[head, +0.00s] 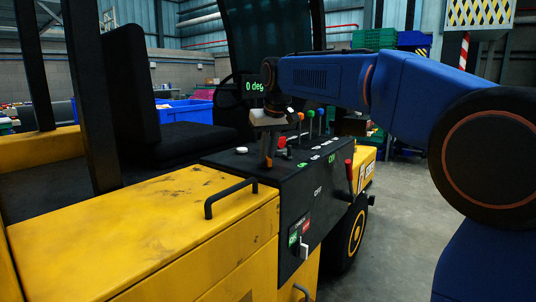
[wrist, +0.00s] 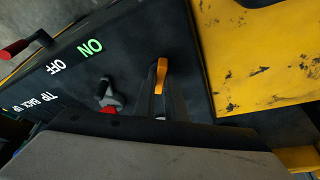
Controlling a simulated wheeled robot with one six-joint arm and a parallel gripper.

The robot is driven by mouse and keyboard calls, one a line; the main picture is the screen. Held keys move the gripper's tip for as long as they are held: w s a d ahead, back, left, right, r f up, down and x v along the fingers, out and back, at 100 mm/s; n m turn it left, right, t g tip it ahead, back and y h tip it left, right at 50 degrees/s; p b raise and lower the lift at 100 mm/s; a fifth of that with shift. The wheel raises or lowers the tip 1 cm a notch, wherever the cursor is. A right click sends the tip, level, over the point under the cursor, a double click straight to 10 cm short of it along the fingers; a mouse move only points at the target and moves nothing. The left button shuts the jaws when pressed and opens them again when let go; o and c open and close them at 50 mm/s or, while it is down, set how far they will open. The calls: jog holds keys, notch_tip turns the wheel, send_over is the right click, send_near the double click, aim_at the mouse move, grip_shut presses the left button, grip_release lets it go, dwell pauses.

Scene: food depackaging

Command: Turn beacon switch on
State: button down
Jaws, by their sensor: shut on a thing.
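My gripper (head: 268,158) reaches down onto the dark control panel (head: 300,178) of a yellow forklift. In the wrist view, its two dark fingers (wrist: 162,92) are close together around a small orange piece (wrist: 162,70), which looks like the beacon switch's handle. The fingers hide most of it, and I cannot tell its exact setting. A green ON label (wrist: 92,47) and a white OFF label (wrist: 56,67) lie to the left in the wrist view. A green-lettered display (head: 255,87) behind my gripper reads 0 deg.
A red-tipped control (wrist: 108,95) stands close left of my fingers. A red-handled lever (head: 350,172) is on the panel's right side. Coloured levers (head: 310,113) stand behind. A black grab handle (head: 230,195) and a white knob (head: 241,150) are to the left. Open floor (head: 395,225) lies right.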

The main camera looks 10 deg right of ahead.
jog(key=m+h, duration=0.1)
jog(key=m, duration=0.1)
jog(key=m+h, duration=0.1)
jog(key=m, duration=0.2)
jog(key=shift+a, duration=0.2)
jog(key=shift+m, duration=0.4)
jog(key=c, duration=1.8)
grip_release()
jog(key=v, duration=1.7)
jog(key=shift+s+a, duration=0.15)
jog(key=shift+a, duration=0.05)
jog(key=shift+r, duration=0.1)
